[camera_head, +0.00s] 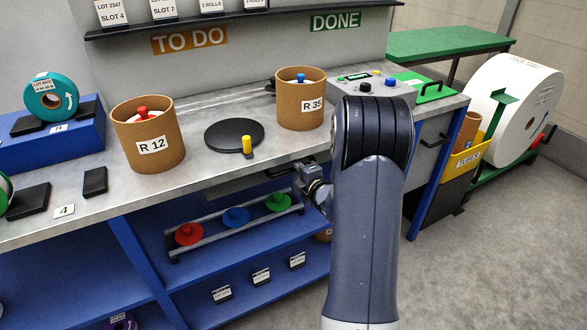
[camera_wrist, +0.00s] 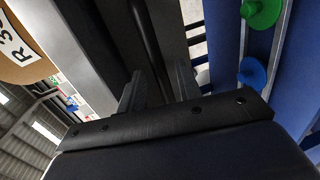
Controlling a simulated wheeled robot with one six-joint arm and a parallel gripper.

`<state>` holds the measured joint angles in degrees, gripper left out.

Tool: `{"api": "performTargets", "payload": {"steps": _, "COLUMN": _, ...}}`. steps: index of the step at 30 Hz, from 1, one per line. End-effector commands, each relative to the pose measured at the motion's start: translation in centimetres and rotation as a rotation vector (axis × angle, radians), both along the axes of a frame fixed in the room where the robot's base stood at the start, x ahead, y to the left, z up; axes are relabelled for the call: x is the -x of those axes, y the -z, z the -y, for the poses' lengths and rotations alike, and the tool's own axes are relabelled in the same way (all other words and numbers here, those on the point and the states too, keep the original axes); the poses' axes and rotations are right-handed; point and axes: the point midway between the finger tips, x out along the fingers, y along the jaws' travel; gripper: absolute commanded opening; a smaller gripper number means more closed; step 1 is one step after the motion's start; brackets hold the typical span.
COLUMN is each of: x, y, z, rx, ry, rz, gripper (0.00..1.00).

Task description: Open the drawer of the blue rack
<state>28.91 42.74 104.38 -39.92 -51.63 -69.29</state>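The blue rack (camera_head: 145,262) stands under the grey worktop. A grey drawer front (camera_head: 232,187) sits just below the worktop edge, with a dark handle (camera_head: 279,172) near its right end, partly hidden by my gripper. My gripper (camera_head: 299,176) is at the handle in the head view, partly hidden behind my arm. In the wrist view, its two fingers (camera_wrist: 158,88) are apart, with a long dark bar (camera_wrist: 148,45) running between them. Gaps show beside the bar, so the fingers do not look closed on it. I cannot tell whether they touch it.
Below the drawer is a rail rack (camera_head: 240,229) with red, blue and green knobs. Tubs R 12 (camera_head: 152,147) and R 35 (camera_head: 300,102) stand on the worktop. Another grey drawer (camera_head: 428,142) is to the right. Open floor lies at the right (camera_head: 500,260).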

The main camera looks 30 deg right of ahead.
Motion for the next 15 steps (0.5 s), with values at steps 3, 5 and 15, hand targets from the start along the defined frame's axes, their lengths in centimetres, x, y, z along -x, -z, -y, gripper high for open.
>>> {"api": "performTargets", "payload": {"steps": 3, "x": -1.5, "y": 0.3, "z": -0.1, "rx": 0.0, "ry": -0.002, "rz": 0.0, "gripper": 0.33}}
{"api": "performTargets", "payload": {"steps": 5, "x": -2.0, "y": 0.4, "z": -0.1, "rx": 0.0, "ry": 0.0, "rz": 0.0, "gripper": 0.33}}
{"api": "performTargets", "payload": {"steps": 15, "x": -2.6, "y": 0.5, "z": -0.1, "rx": -0.001, "ry": 0.001, "rz": -0.001, "gripper": 0.33}}
